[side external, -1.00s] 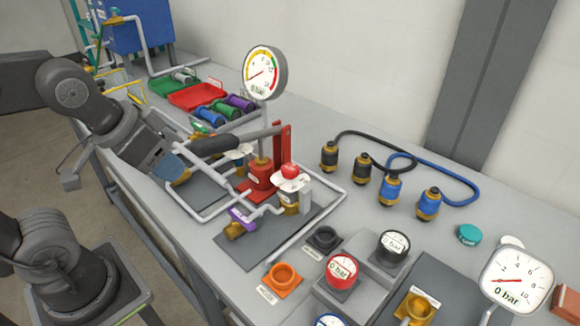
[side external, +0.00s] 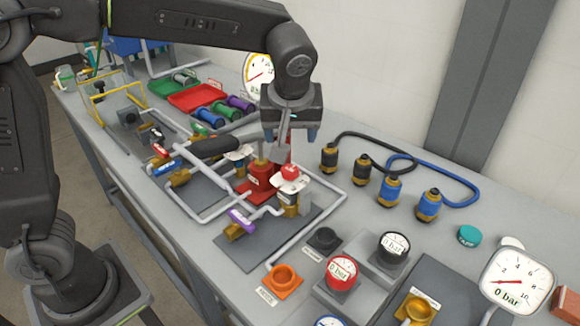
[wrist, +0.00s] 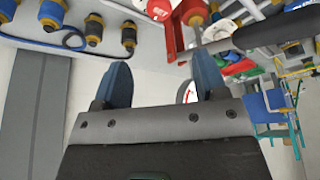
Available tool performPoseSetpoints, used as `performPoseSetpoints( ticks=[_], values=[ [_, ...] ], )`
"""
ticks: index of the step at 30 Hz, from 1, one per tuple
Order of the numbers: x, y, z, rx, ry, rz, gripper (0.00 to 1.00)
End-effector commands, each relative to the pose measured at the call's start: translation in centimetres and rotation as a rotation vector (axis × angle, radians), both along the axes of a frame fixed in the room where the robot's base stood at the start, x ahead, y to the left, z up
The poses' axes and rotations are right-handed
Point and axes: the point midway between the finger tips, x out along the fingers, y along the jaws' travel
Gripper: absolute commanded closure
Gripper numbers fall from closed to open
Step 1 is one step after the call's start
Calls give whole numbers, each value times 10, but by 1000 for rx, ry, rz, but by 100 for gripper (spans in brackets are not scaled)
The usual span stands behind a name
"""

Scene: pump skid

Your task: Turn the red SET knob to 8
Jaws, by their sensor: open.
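The red SET knob (side external: 290,172) sits on a white dial plate (side external: 291,184) above a brass valve body, beside the red hand pump (side external: 263,178). It also shows at the top edge of the wrist view (wrist: 159,7), partly cut off. The plate's numbers and the knob's setting are too small to read. My gripper (side external: 290,136) is above and behind the knob in the side view, apart from it. In the wrist view, my gripper (wrist: 160,66) has its two blue fingers spread with nothing between them, and the knob lies beyond the fingertips.
The pump's dark-gripped lever (side external: 214,146) and red uprights stand close to the knob. A round gauge (side external: 257,72) is partly hidden behind my wrist. A purple-handled valve (side external: 241,218) sits in front. Black and blue hose couplings (side external: 390,188) stand to the right.

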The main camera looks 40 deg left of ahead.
Motion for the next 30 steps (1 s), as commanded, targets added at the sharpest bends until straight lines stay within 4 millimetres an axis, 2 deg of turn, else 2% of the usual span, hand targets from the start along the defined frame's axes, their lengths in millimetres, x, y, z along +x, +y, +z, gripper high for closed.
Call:
performPoseSetpoints(
  ticks=[5, 15, 21, 30],
  values=[
    [5, 5, -17, 2, 2, 5, 34],
    [23, 24, -81, 0, 3, 4, 34],
    [32, 33, -111, 1, 2, 3, 34],
    [37, 37, -126, -1, -1, 2, 34]
  ],
)
